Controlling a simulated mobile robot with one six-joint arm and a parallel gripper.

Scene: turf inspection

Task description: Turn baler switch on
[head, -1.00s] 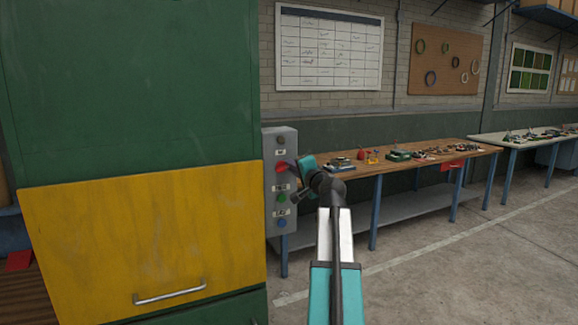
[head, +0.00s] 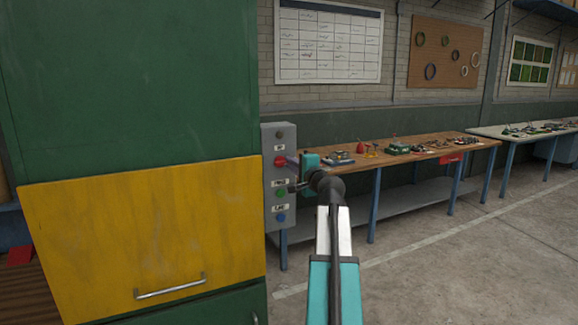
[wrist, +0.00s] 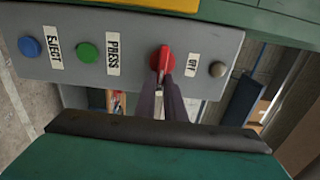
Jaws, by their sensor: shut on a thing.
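The baler's grey control box (head: 268,222) is on the right side of the green and yellow machine. Its red rotary switch (head: 280,161) is near the top, above a green button and a blue button. In the wrist view the red switch (wrist: 160,60) has a raised bar handle, pointing along the picture's vertical, beside a label that seems to read OFF. My gripper (wrist: 165,84) is shut on the switch's handle, its dark fingers reaching up to it from below. In the head view my gripper (head: 291,162) is at the box's front; its fingertips are small there.
A green button (wrist: 89,54) labelled PRESS and a blue button (wrist: 30,47) labelled EJECT sit beside the switch, with a small dark knob (wrist: 217,69) on the other side. A wooden workbench (head: 400,158) with tools stands behind. The floor at right is clear.

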